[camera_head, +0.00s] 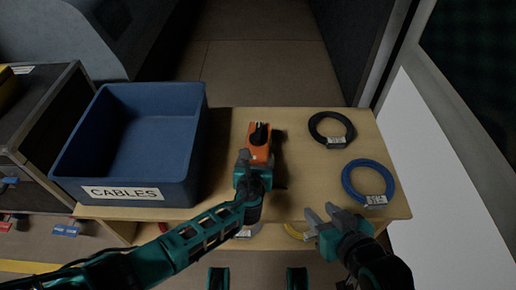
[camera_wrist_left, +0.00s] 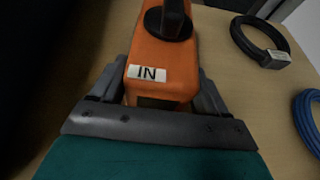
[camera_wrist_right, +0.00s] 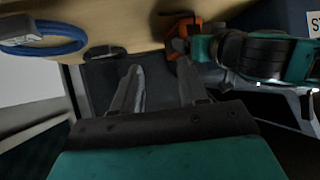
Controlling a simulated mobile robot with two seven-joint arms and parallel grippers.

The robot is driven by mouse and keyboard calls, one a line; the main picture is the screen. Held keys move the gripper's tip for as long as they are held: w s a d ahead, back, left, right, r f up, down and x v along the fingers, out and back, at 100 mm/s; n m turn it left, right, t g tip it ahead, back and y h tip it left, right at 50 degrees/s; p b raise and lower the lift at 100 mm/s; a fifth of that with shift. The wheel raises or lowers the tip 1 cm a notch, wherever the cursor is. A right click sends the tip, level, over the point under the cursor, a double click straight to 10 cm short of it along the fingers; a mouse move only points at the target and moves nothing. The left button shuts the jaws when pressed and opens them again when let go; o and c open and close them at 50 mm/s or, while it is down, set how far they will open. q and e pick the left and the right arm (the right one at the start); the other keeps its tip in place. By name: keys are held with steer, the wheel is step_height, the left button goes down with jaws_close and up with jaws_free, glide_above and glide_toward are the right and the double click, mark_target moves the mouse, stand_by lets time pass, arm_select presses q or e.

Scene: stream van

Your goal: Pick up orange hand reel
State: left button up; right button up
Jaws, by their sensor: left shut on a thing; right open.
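The orange hand reel (camera_head: 259,148) is on the wooden table, right of the blue bin. It has a black knob on top and, in the left wrist view (camera_wrist_left: 165,58), a white label reading "IN". My left gripper (camera_head: 249,162) is shut on its near end, with one finger on each side. Whether the reel touches the table or is lifted is hard to tell. My right gripper (camera_head: 322,216) is open and empty near the table's front edge; its two fingers show apart in the right wrist view (camera_wrist_right: 158,88).
The blue bin (camera_head: 124,193) labelled "CABLES" stands on the left of the table (camera_head: 298,172) and looks empty. A black cable coil (camera_head: 313,130) and a blue cable coil (camera_head: 347,184) lie at the right. A yellow item (camera_head: 293,232) shows below the front edge. The table's middle right is clear.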

arm_select(q)
steer(key=shift+r, duration=0.1)
steer(key=shift+c, duration=1.4)
step_height(320, 180, up, 20)
steer(key=p, duration=1.2)
steer(key=shift+p, duration=0.3)
